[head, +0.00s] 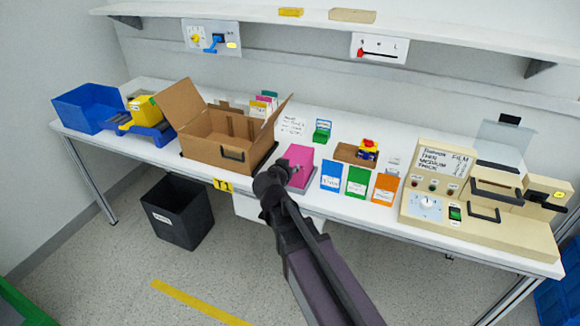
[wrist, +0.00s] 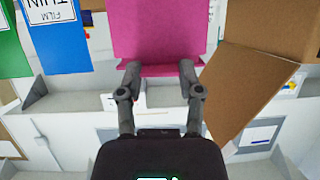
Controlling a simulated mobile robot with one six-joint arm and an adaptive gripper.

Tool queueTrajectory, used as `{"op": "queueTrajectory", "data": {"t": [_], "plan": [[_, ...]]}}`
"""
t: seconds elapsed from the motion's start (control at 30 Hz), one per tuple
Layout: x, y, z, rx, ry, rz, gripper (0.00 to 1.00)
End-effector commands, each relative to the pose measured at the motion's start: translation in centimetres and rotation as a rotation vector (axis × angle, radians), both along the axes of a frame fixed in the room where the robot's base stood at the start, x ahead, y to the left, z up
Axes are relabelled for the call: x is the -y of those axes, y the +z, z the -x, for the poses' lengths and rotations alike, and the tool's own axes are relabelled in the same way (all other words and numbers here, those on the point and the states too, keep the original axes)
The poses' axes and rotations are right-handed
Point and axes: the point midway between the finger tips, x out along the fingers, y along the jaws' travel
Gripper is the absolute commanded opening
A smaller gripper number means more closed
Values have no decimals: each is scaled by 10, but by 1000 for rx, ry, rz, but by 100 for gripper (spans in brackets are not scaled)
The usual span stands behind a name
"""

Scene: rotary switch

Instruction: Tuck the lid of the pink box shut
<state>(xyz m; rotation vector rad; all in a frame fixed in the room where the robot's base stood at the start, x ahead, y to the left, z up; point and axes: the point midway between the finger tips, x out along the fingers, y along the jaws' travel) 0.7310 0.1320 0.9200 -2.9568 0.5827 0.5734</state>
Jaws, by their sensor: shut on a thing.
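The pink box (head: 299,160) stands on the white table, between the open cardboard carton and the blue box. In the wrist view the pink box (wrist: 155,28) fills the top middle, with a darker pink strip along its lower edge. My gripper (wrist: 159,75) has its two fingers at that strip, spaced apart and closed on pink material. I cannot tell whether this is the lid or the box body. In the head view my gripper (head: 281,176) is at the box's near left side and hides part of it. The lid's state is unclear.
The open cardboard carton (head: 215,148) is close on the left, its right flap raised near the pink box. Blue (head: 331,175), green (head: 358,181) and orange (head: 385,189) boxes stand on the right. A black bin (head: 180,215) stands on the floor.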

Motion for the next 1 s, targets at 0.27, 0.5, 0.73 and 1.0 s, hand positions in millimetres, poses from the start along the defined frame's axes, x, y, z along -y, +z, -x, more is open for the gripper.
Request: {"op": "queueTrajectory", "data": {"t": [0.27, 0.5, 0.73, 1.0], "plan": [[1, -2, 0, -2, -3, -2, 0], [1, -2, 0, -2, -3, -2, 68], [1, -2, 0, -1, -2, -1, 83], [1, -1, 0, -1, -2, -1, 83]]}}
